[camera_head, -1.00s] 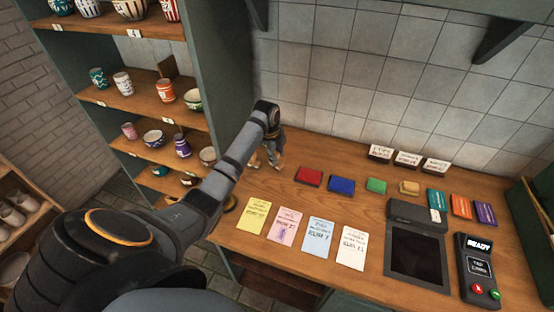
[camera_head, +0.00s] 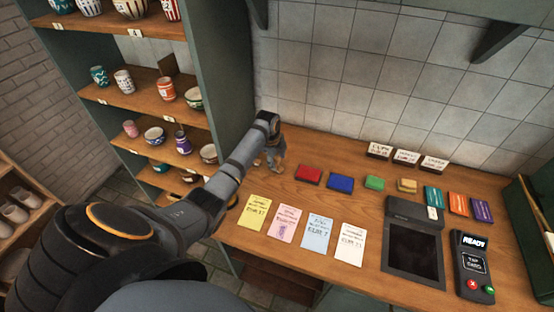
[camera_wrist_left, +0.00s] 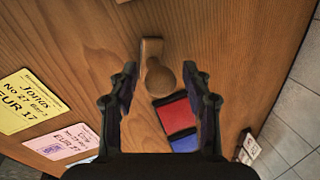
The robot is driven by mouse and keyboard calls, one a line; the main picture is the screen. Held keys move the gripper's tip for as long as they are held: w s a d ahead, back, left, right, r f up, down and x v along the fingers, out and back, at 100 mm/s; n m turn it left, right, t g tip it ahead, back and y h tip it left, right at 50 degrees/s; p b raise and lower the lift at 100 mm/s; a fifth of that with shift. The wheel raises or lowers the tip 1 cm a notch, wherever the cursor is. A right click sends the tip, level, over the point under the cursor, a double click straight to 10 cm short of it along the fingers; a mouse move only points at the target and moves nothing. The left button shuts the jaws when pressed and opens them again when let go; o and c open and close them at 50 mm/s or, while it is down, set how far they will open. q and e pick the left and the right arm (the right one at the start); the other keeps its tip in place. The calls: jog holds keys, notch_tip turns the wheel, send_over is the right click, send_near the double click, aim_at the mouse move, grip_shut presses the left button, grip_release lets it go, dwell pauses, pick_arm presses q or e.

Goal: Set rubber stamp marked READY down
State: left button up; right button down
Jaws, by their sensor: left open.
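The wooden rubber stamp (camera_wrist_left: 154,72) shows in the left wrist view, over the wooden counter, with its round knob toward me. Its READY marking is not visible, and I cannot tell whether its base touches the wood. My left gripper (camera_wrist_left: 163,92) is open, with one finger on each side of the stamp and gaps between them. In the head view my left gripper (camera_head: 270,162) is low at the counter's back left, left of the red pad; the stamp is not clear there. My right gripper is in neither view.
A red pad (camera_head: 308,174), blue pad (camera_head: 341,183) and green pad (camera_head: 375,183) lie to the right. Several order cards, such as the yellow one (camera_head: 255,212), lie in front. A card terminal (camera_head: 472,266) is at right. Shelves of cups (camera_head: 150,98) stand left.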

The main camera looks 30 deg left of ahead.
pick_arm(q)
jog(key=shift+r, duration=0.1)
jog(key=shift+r, duration=0.35)
jog(key=b+v, duration=0.2)
jog(key=v, duration=0.9)
jog(key=shift+r, duration=0.25)
